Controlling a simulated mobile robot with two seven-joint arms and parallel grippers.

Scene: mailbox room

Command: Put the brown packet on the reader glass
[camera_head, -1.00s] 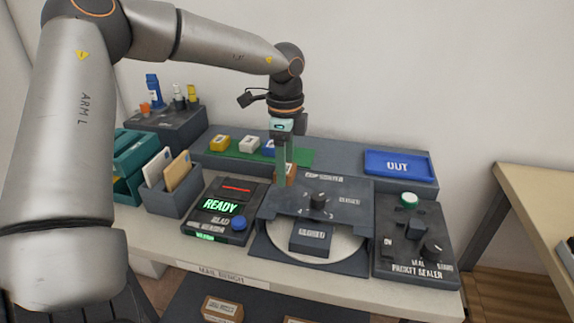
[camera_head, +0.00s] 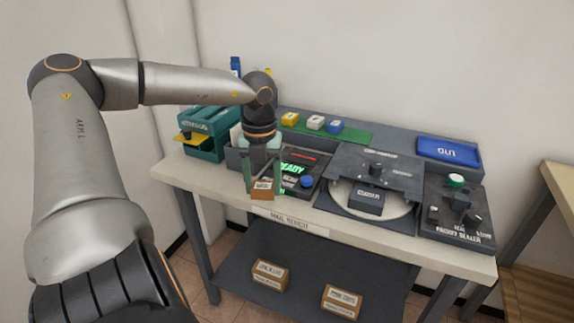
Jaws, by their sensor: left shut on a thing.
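The brown packet (camera_head: 262,189) has a pale label and is held in my left gripper (camera_head: 264,182). The gripper points down and is shut on the packet, near the bench's front edge, just left of the reader. The reader (camera_head: 307,165) is a dark box with a red line, green READY text and a blue button. My gripper and the packet hide its left part, including some of the text. I cannot tell whether the packet touches the bench. My right gripper is not in view.
Right of the reader stand a sorter with a round pale plate (camera_head: 398,207) and a packet sealer (camera_head: 459,213). A blue OUT tray (camera_head: 449,150) lies behind. A teal box (camera_head: 206,135) stands at left. Two brown boxes (camera_head: 270,274) lie on the lower shelf.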

